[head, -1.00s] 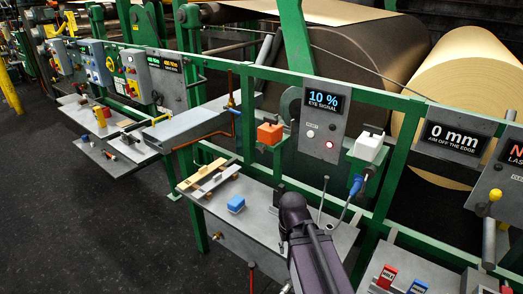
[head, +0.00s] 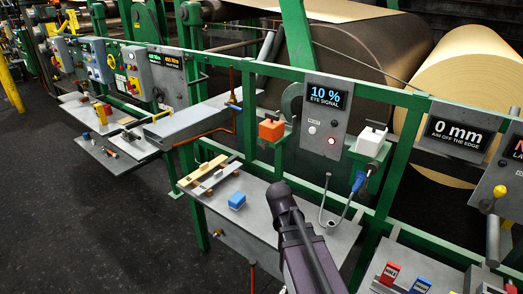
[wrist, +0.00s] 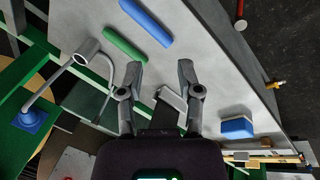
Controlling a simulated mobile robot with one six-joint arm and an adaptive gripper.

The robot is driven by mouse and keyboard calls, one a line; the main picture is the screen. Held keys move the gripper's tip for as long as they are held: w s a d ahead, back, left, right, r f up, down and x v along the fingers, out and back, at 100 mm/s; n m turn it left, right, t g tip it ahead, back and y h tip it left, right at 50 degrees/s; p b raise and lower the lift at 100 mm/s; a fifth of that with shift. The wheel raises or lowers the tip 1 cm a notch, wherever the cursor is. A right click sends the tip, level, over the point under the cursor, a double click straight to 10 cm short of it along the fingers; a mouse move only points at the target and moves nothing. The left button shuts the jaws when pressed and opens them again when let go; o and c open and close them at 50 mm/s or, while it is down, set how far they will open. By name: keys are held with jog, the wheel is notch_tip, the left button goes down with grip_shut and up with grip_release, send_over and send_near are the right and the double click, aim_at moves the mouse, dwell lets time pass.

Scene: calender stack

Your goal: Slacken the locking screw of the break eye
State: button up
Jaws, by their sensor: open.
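My gripper (wrist: 161,72) is open and empty in the wrist view, its two fingers apart over a grey bench top (wrist: 215,65). A grey block shape (wrist: 172,104) shows between and below the fingers. A grey curved rod with a round end (wrist: 88,50) is at left, leading to a blue fitting (wrist: 31,118) by green metal. In the head view a white box (head: 371,140) and an orange box (head: 271,130) sit on green brackets, either side of a panel (head: 325,110) reading 10 % EYE SIGNAL. I cannot make out the locking screw. My arm hides the gripper in the head view.
The bench carries a blue block (head: 237,201) and wooden strips (head: 203,171). Blue (wrist: 146,20) and green (wrist: 125,46) bars lie near the fingers in the wrist view. A green rail (head: 400,98) and large rolls (head: 350,60) stand behind. Dark floor is clear at left.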

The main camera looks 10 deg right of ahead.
jog(key=w+t+h+b, duration=0.3)
jog(key=w+h, duration=0.2)
jog(key=w, duration=0.6)
jog(key=n+t+h+b, duration=0.4)
jog(key=t+h, duration=0.1)
jog(key=t, duration=0.4)
send_near(262, 146)
jog(key=v, duration=0.4)
jog(key=shift+w+r, duration=0.1)
jog(key=shift+w, duration=0.05)
jog(key=x, duration=1.4)
jog(key=shift+f, duration=0.25)
grip_shut()
